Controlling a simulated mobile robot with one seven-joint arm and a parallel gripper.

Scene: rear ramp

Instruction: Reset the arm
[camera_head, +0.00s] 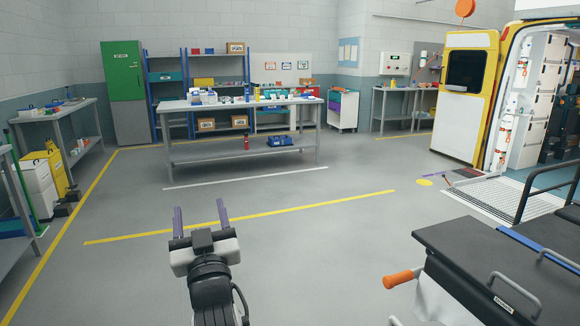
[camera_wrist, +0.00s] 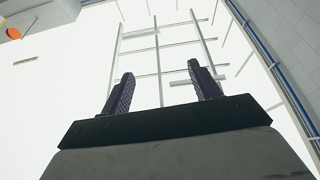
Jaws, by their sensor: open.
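My gripper (camera_head: 199,218) is in the lower middle-left of the head view, held above the bare grey floor. Its two dark fingers stand apart with nothing between them. In the wrist view my gripper (camera_wrist: 160,90) is also open and empty, with the bright ceiling and its light-coloured bars beyond it. My arm comes up from the bottom edge of the head view. Nothing touches the fingers in either view.
A stretcher (camera_head: 480,262) with an orange-tipped handle (camera_head: 402,278) stands at the lower right. A long workbench (camera_head: 240,104) with many items stands ahead. An ambulance (camera_head: 480,95) with a ramp (camera_head: 500,197) is at the right. Side benches (camera_head: 70,108) line the left. The middle floor is clear.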

